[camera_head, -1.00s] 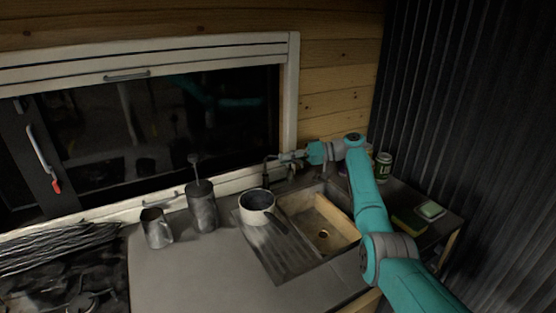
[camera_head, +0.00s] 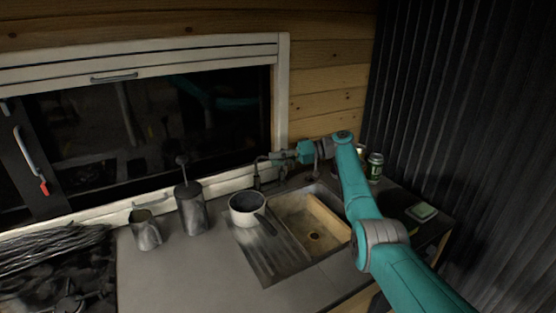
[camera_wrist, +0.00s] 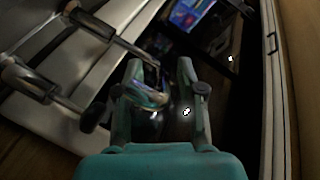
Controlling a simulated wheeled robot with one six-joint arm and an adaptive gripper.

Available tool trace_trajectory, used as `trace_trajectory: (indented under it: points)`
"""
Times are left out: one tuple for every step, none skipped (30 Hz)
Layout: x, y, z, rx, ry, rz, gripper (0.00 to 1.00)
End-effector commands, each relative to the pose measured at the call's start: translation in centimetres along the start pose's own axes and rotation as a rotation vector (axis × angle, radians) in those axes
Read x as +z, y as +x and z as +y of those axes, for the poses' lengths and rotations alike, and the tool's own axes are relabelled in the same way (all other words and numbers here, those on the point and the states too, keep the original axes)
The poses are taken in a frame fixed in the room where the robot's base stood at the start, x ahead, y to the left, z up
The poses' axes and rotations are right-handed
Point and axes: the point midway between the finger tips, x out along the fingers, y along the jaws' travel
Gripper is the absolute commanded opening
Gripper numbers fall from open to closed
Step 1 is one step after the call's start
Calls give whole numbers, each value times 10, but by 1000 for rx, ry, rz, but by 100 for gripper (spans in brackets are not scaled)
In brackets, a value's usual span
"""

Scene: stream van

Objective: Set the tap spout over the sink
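The tap's thin dark spout (camera_head: 257,172) shows in the head view at the back left corner of the sink, beside the window frame. The sink (camera_head: 292,232) is a rectangular basin with a drain. My gripper (camera_head: 273,157) is at the tap, above the sink's back edge. In the wrist view, chrome tap parts (camera_wrist: 125,43) lie on the left, and a curved shiny piece shows between the fingers. My gripper (camera_wrist: 158,68) has its two fingers apart there; the left finger is close to the chrome. Whether they touch is unclear.
A can (camera_head: 375,167) and a green sponge-like block (camera_head: 421,212) are right of the sink. The front counter is clear.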

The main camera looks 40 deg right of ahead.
Motion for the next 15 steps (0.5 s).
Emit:
trace_trajectory:
  points:
    - [0, 0, 0, 0, 0, 0, 38]
    - [0, 0, 0, 0, 0, 0, 38]
    - [0, 0, 0, 0, 0, 0, 38]
    - [0, 0, 0, 0, 0, 0, 38]
    - [0, -1, 0, 0, 0, 0, 38]
    - [0, -1, 0, 0, -1, 1, 38]
    - [0, -2, 0, 0, -1, 1, 38]
    - [0, -4, 0, 0, -1, 1, 38]
    - [0, -7, 0, 0, 0, 1, 38]
    - [-1, -11, 0, 1, 0, 2, 38]
    - [-1, -14, 0, 1, 0, 2, 38]
    - [-1, -21, 0, 2, 0, 3, 38]
    - [-1, -26, 0, 2, 0, 3, 38]
    - [-1, -31, 0, 1, -1, 3, 38]
    - [-1, -39, 0, 2, -1, 3, 38]
